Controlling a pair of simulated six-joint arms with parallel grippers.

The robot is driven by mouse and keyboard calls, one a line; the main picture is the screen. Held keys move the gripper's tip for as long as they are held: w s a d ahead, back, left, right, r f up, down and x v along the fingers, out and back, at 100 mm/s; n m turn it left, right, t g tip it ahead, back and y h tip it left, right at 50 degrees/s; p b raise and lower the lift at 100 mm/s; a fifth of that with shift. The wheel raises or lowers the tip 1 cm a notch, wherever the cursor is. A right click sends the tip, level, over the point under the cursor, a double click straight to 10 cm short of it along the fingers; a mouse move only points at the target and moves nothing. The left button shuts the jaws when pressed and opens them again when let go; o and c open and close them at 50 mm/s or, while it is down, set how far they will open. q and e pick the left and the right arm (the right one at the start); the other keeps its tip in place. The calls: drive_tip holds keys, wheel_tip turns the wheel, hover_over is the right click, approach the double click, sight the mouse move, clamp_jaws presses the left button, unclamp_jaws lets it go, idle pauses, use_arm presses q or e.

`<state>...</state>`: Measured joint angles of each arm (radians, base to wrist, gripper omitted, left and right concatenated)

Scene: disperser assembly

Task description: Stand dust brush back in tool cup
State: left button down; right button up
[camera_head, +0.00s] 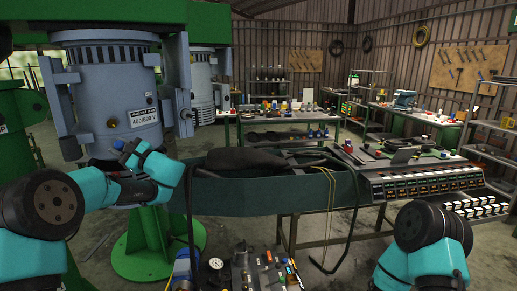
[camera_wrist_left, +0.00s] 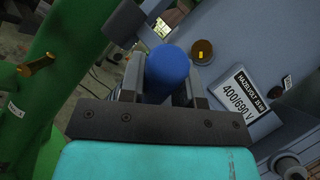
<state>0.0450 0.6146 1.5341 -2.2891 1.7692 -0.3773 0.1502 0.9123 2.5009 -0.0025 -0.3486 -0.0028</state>
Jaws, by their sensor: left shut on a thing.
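My left gripper (camera_head: 130,150) is raised in front of the big grey motor at the left. It is shut on a blue, round-ended thing (camera_wrist_left: 167,72), which I take to be the dust brush's handle. In the left wrist view the blue end sits between the two fingers, and its far end is hidden. Small blue parts of it show at the gripper in the head view. I cannot make out the tool cup for certain. My right arm shows at the lower right, but its gripper is not seen.
The grey motor (camera_head: 118,100) with its rating plate stands close behind my left gripper. A dark green bench (camera_head: 260,197) with a black cover and hanging cords crosses the middle. Small tools and a gauge (camera_head: 215,264) crowd the bottom centre. A switch panel (camera_head: 428,182) stands at the right.

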use_arm(q)
drive_tip(key=w, duration=0.2)
drive_tip(key=shift+w+a, duration=0.25)
drive_tip(key=shift+w, duration=0.1)
drive_tip(key=w+d, duration=0.4)
drive_tip(key=d, duration=0.1)
drive_tip(key=s+a, duration=0.2)
drive_tip(key=a, duration=0.1)
drive_tip(key=s+a, duration=0.3)
drive_tip(key=shift+s, duration=0.15)
drive_tip(key=shift+s+d, duration=2.55)
drive_tip(key=shift+s, duration=0.7)
drive_tip(key=shift+w+a, duration=0.75)
drive_tip(key=shift+w, duration=0.3)
drive_tip(key=shift+w+a, duration=0.75)
drive_tip(key=shift+w, duration=0.3)
drive_tip(key=shift+s+d, duration=0.55)
drive_tip(key=shift+s, duration=0.2)
drive_tip(key=shift+s+d, duration=0.5)
drive_tip(key=shift+s, duration=0.25)
